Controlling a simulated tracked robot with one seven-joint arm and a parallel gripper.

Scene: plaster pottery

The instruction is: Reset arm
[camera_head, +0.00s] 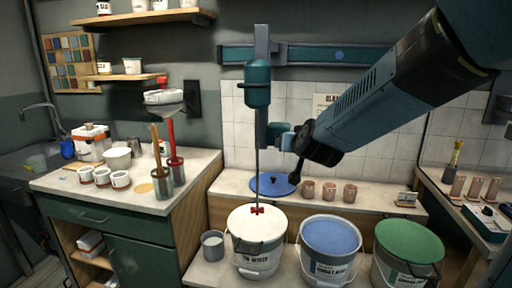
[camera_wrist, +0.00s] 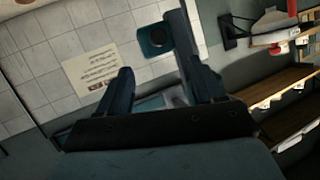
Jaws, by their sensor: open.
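My arm reaches in from the upper right of the head view and ends near the middle of the picture. My gripper (camera_wrist: 152,62) shows in the wrist view with its two dark fingers spread apart and nothing between them. A teal mixer with a long thin shaft (camera_head: 258,95) hangs in front of the tiled wall, near the end of my arm. Its red stirring head (camera_head: 257,210) is over the white bucket (camera_head: 255,258).
A blue bucket (camera_head: 329,268) and a green bucket (camera_head: 408,272) stand right of the white one. A blue lid (camera_head: 272,184) and small terracotta cups (camera_head: 329,191) sit on the ledge behind. The left counter (camera_head: 128,205) holds cups and tools. Shelves (camera_head: 118,77) hang above it.

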